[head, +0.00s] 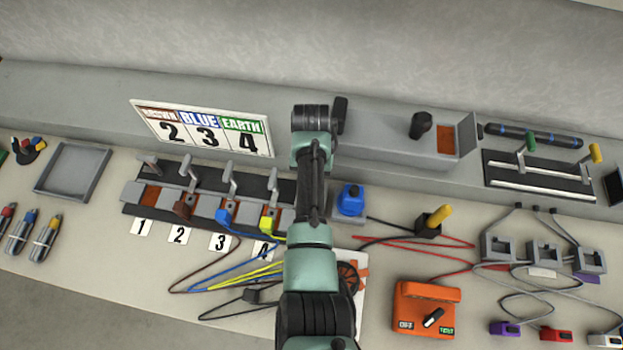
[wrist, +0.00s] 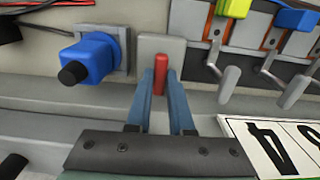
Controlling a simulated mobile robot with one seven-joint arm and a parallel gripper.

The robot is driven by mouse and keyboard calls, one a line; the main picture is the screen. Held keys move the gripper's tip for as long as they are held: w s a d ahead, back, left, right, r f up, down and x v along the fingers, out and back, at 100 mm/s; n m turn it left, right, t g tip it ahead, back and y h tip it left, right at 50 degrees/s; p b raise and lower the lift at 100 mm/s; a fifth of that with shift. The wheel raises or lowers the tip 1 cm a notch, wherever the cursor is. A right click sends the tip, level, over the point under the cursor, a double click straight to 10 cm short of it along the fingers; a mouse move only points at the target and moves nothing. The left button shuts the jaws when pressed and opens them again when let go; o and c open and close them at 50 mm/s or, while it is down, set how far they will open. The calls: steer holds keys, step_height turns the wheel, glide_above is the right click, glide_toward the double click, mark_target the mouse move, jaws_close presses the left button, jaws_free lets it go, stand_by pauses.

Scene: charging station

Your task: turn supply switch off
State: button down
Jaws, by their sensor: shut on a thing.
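The supply switch appears to be the red lever (wrist: 160,68) on a light grey box (wrist: 173,46) in the wrist view. My gripper (wrist: 161,80) has its two blue-grey fingers on either side of this lever and is shut on it. The lever's lower part is between the fingers. No on or off marking can be read there. In the head view my arm covers the switch and the fingertips.
A blue knobbed unit (wrist: 88,60) stands close beside the switch, also in the head view (head: 350,199). Levered terminals with brown, blue and yellow plugs (head: 268,220) are on the other side. A numbered sign (head: 203,128) stands behind. An orange tester (head: 427,306) sits front right.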

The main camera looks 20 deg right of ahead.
steer(key=c, duration=0.8)
jaws_free()
step_height(320, 180, up, 13)
steer(key=shift+b, duration=0.4)
